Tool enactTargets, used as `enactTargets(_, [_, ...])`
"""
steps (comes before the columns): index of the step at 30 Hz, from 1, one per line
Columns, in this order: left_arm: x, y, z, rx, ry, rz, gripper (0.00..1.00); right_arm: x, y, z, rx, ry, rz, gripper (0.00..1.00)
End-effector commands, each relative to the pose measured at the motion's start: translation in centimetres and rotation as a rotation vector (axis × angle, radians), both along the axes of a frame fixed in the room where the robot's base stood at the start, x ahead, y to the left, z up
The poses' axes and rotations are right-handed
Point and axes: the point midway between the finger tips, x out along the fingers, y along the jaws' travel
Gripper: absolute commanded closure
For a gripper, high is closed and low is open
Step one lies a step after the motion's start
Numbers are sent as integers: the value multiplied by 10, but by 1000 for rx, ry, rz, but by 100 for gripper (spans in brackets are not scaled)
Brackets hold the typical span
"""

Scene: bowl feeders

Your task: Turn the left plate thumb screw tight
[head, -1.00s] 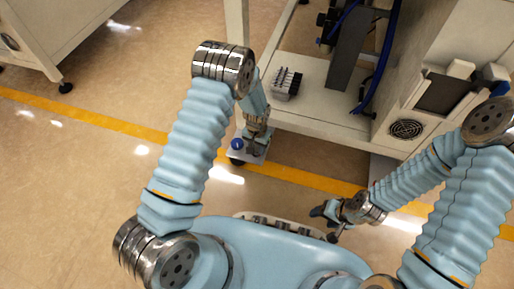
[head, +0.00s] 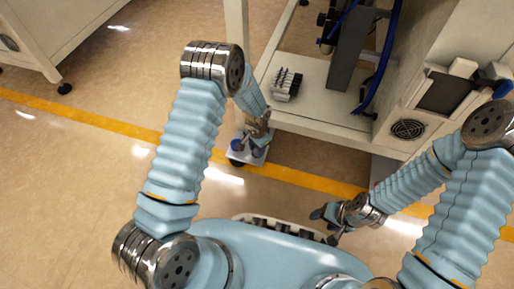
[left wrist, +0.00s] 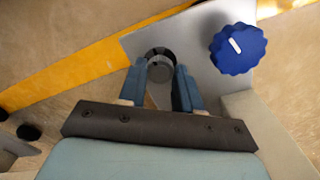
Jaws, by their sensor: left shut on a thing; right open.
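A light grey plate (left wrist: 205,32) sits low at the cabinet's front left leg; it also shows in the head view (head: 236,155). A dark, round thumb screw (left wrist: 160,66) stands on this plate. My left gripper (left wrist: 160,80) is shut on it, with one blue finger on each side of its head. In the head view my left gripper (head: 252,149) hides the screw. A blue lobed knob (left wrist: 238,48) with a white mark is on the same plate, beside the gripper and apart from it; it also shows in the head view (head: 237,145). My right gripper (head: 326,215) is open and empty.
A blue hose (head: 378,75) hangs at the right. A yellow floor line (head: 120,128) crosses the open floor at left.

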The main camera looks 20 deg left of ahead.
Motion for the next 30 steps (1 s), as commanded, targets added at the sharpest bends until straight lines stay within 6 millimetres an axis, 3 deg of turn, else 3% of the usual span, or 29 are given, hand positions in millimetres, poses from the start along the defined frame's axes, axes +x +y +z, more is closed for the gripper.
enactTargets(6, [0, 0, 0, 0, 0, 1, 97, 0, 0, 0, 0, 0, 0, 37])
enactTargets(7, [0, 0, 0, 0, 0, 2, 64, 0, 0, 0, 0, 0, 0, 37])
enactTargets(12, [0, 0, 0, 0, 0, 2, 41, 0, 0, 0, 0, 0, 0, 37])
enactTargets(22, [0, 0, 6, -1, -1, 2, 41, 0, 0, 2, 0, 0, 0, 37])
enactTargets(26, [1, 0, 27, 0, -2, 3, 41, 0, 0, 8, 0, 1, 0, 37])
enactTargets(30, [1, 0, 63, -1, -4, 2, 41, -1, 0, 17, 0, 2, 2, 37])
